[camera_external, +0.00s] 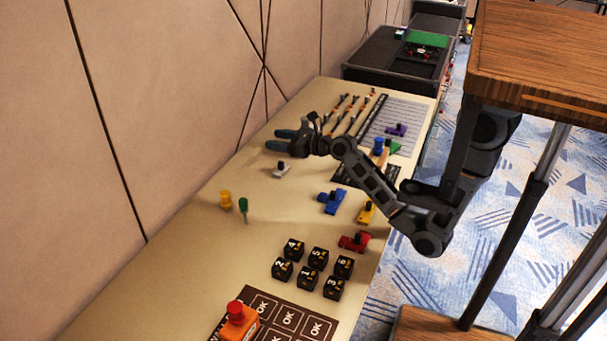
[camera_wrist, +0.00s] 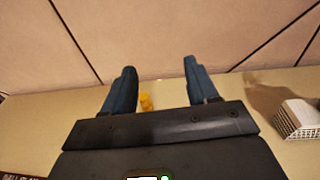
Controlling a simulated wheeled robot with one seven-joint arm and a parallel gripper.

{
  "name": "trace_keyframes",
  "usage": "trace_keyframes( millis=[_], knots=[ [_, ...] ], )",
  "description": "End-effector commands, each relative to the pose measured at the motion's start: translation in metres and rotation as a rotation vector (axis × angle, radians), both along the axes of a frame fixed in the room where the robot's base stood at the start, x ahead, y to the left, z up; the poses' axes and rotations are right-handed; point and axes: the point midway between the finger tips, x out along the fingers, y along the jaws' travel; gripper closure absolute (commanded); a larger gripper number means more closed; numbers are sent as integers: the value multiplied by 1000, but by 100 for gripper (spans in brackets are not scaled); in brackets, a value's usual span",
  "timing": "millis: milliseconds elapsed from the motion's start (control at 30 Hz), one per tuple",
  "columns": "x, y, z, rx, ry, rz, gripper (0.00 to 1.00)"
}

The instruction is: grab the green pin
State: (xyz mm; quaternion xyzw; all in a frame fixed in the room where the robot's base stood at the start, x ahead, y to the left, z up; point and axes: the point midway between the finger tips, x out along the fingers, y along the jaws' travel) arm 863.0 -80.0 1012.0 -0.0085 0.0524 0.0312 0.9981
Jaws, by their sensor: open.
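The green pin (camera_external: 243,205) stands upright on the beige table, on the left half, just right of a yellow spool-like piece (camera_external: 226,199). My gripper (camera_external: 277,141) is open and empty above the table near the wall, well behind the pin, its fingers pointing left toward the wall. In the wrist view my two blue fingers (camera_wrist: 158,86) are spread apart. A small yellow object (camera_wrist: 146,101) shows beyond them near the left finger. The green pin cannot be made out in the wrist view.
A white-grey piece (camera_external: 282,169) lies just below my gripper. Blue (camera_external: 332,201), yellow (camera_external: 366,212) and red (camera_external: 354,242) pieces lie to the right. Several black numbered cubes (camera_external: 308,277) and an orange box with red button (camera_external: 238,320) are nearer. The wall borders the table's left.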

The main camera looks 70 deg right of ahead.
Motion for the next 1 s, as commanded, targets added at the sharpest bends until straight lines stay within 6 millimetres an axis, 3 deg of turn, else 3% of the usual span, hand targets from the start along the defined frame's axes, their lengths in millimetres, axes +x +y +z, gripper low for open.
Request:
trace_keyframes(
  millis=[33,100,300,400,600,900,1000],
  knots=[
    [0,25,1,3,-15,31,42],
    [-1,54,3,8,-40,63,42],
    [-12,129,11,30,-106,154,42],
    [-11,122,-30,31,-93,142,42],
    [-11,122,-86,30,-96,142,42],
    [-10,122,-145,30,-98,143,42],
    [-10,122,-154,32,-102,145,42]
  ],
)
